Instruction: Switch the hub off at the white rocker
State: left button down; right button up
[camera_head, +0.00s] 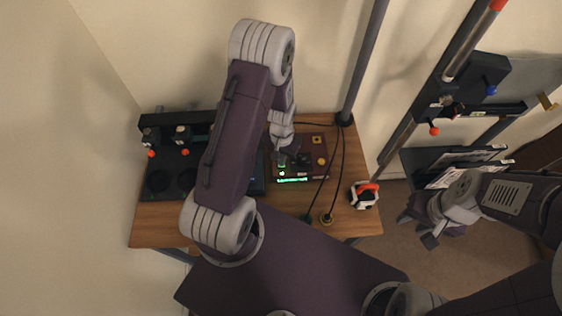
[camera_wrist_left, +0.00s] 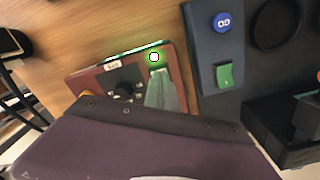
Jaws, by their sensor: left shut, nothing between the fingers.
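The hub is a dark red box (camera_head: 314,146) on the wooden table, with a lit green strip along its front edge. In the left wrist view the hub (camera_wrist_left: 88,82) shows a black knob, a small white label and a round white light (camera_wrist_left: 154,57) ringed in green. My left gripper (camera_head: 281,161) is over the hub's left part, shut and empty. In the wrist view its fingertips (camera_wrist_left: 159,76) are just beside the round light, lit green. A small pale patch at the tips may be the white rocker; the fingers mostly hide it. I cannot tell whether they touch. My right gripper (camera_head: 419,228) is open and empty, off the table.
A dark blue box (camera_wrist_left: 207,40) with a blue GO button and green rocker (camera_wrist_left: 225,76) stands beside the hub. A dark tray (camera_head: 172,181) lies at left. Black cables cross the table right of the hub, near a red-and-white object (camera_head: 364,195).

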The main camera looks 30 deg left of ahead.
pick_arm(q)
jog(key=shift+f, duration=0.35)
notch_tip(320, 180, up, 7)
jog(key=p, duration=0.5)
jog(key=shift+p, duration=0.4)
dwell(0.3)
